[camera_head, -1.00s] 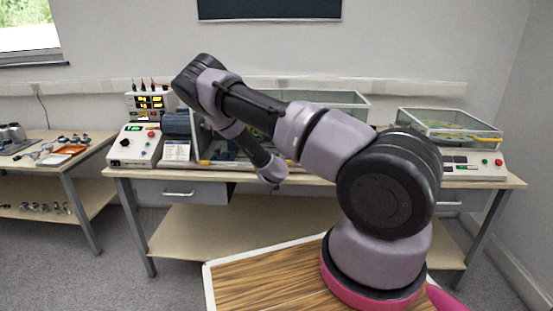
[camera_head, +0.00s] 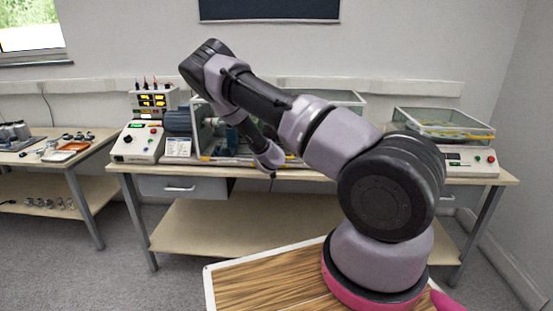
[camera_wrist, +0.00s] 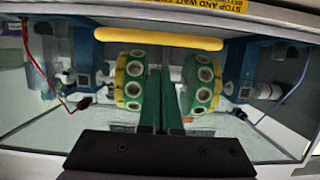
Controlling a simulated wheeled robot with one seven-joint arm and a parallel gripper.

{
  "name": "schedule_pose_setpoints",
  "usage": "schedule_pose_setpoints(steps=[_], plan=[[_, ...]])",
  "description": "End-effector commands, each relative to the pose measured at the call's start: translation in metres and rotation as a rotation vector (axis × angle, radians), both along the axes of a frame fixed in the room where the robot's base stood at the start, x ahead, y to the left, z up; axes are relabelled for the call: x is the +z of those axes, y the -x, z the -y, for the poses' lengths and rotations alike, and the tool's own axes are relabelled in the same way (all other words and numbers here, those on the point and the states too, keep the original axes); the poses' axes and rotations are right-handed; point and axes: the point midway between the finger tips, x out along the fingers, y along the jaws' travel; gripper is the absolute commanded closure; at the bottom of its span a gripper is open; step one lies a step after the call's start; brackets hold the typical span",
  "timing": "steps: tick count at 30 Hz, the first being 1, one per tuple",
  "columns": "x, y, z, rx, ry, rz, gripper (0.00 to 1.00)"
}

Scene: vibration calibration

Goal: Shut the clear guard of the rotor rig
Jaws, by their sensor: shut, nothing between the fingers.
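The rotor rig stands on the bench in the head view, largely behind my arm. Its clear guard (camera_head: 350,97) shows as a framed box around it. In the wrist view a yellow handle bar (camera_wrist: 158,39) runs across the upper middle, with green and yellow rotor discs (camera_wrist: 130,80) below it. My gripper (camera_wrist: 161,75) is shut and empty. Its fingers point between the discs in the picture, below the yellow bar; I cannot tell whether they touch anything. In the head view my gripper (camera_head: 272,172) is at the front of the rig. How far the guard stands open is unclear.
A control box (camera_head: 138,143), a power supply (camera_head: 152,98) and a small sign (camera_head: 178,147) stand left of the rig. Another clear case (camera_head: 445,124) sits on the right of the bench (camera_head: 330,178). A side table (camera_head: 40,157) at left holds small parts.

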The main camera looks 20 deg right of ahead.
Motion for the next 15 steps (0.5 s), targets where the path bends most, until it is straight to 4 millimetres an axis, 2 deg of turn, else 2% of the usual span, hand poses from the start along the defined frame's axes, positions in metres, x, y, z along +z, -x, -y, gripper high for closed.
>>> schedule_pose_setpoints(steps=[1,15], plan=[[0.001,-0.001,-0.001,0.000,0.000,0.003,1.00],[-0.055,0.043,-0.020,0.002,0.002,0.007,1.00]])
